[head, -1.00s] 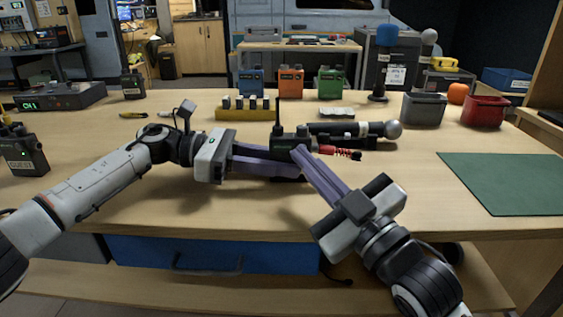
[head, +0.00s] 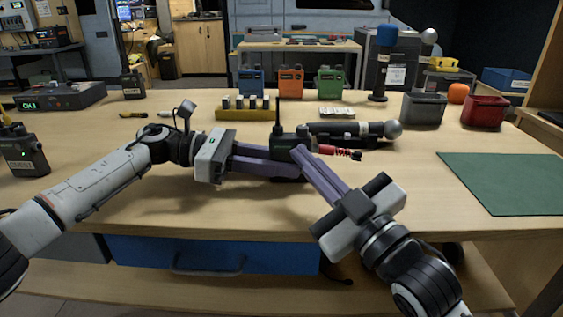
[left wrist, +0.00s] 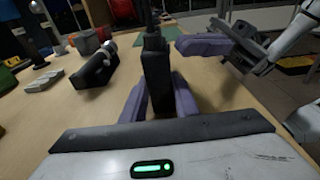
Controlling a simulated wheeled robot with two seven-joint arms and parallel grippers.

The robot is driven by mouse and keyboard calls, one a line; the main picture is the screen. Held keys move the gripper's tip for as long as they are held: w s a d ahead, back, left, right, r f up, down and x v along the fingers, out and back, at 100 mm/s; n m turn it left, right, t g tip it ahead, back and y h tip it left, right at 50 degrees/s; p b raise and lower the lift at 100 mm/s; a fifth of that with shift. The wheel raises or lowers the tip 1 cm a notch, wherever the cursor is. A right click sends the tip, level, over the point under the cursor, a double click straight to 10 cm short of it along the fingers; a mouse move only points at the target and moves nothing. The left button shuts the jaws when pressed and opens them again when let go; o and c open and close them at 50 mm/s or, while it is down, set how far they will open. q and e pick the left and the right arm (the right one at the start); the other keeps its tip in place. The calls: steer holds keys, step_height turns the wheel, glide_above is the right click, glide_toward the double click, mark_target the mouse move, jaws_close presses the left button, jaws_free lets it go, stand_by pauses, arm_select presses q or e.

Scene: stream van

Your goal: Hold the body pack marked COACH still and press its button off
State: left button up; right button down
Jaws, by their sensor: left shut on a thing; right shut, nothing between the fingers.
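A dark body pack (head: 284,147) with an upright antenna stands on the table in the middle of the head view. Its marking cannot be read from here. My left gripper (head: 272,160) is shut on this pack from the left. The left wrist view shows the pack (left wrist: 156,78) upright between the purple fingers. My right gripper (head: 306,156) is shut and empty, with its fingertips close to the pack's upper right side. I cannot tell whether they touch it. In the left wrist view the right gripper's fingers (left wrist: 200,45) are beside the pack's top. The button is hidden.
Another dark pack marked GUEST (head: 24,155) stands at the left. A microphone (head: 350,130) lies in a dark holder just behind the held pack, near a red coiled cable (head: 340,153). A yellow rack (head: 243,114) is behind. The front right around the green mat (head: 510,182) is clear.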

steer(key=shift+s, duration=0.4)
steer(key=shift+s, duration=3)
arm_select(q)
steer(key=o, duration=1.2)
steer(key=shift+a, duration=0.1)
